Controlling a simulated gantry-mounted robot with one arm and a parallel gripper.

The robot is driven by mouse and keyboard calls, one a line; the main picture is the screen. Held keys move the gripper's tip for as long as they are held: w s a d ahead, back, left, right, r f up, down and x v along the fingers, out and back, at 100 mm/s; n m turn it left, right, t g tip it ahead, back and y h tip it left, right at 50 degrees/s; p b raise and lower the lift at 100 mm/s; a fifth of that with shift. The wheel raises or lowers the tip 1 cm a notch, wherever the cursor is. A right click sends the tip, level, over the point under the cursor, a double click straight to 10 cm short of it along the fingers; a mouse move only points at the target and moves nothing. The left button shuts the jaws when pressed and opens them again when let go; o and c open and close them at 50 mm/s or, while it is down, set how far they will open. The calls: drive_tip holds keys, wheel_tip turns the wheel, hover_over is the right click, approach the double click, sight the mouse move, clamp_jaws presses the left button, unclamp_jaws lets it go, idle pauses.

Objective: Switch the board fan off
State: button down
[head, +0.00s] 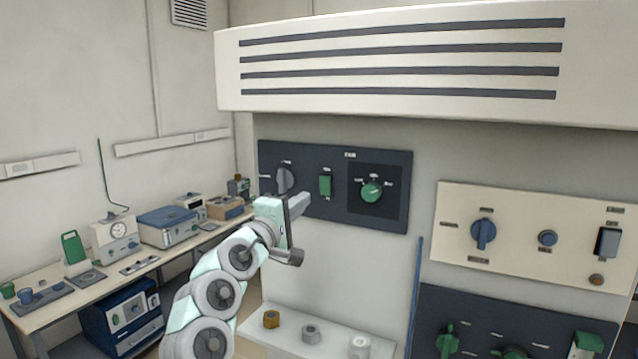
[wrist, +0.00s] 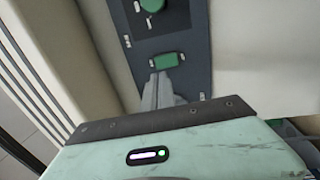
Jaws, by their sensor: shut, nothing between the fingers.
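The dark panel marked FAN (head: 332,210) is on the wall under the hood. It carries a green rocker switch (head: 325,185) in its middle, a grey knob (head: 286,178) at its left and a green round knob (head: 371,191) at its right. My gripper (head: 303,203) is shut and empty, in front of the panel's lower left part. In the wrist view the shut fingertips (wrist: 162,80) point at the panel, close to the green switch (wrist: 165,61). I cannot tell if they touch. The green knob (wrist: 152,4) is cut by the top edge there. The switch position is unclear.
A cream panel (head: 520,268) with a blue knob is on the right, above another dark panel (head: 490,300). A white ledge (head: 285,343) with several small parts lies below. A bench (head: 45,322) with instruments stands at left. The hood (head: 400,106) overhangs the panels.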

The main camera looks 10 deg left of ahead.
sight(325, 181)
drive_tip(key=p+x, duration=0.2)
drive_tip(key=x, duration=0.4)
drive_tip(key=shift+w+d+r, duration=0.1)
drive_tip(key=shift+w, duration=0.25)
drive_tip(key=shift+w+d+r, duration=0.15)
drive_tip(key=shift+w, duration=0.15)
drive_tip(key=shift+w+p, duration=0.8)
drive_tip(key=shift+p, duration=0.05)
drive_tip(key=shift+d, duration=0.1)
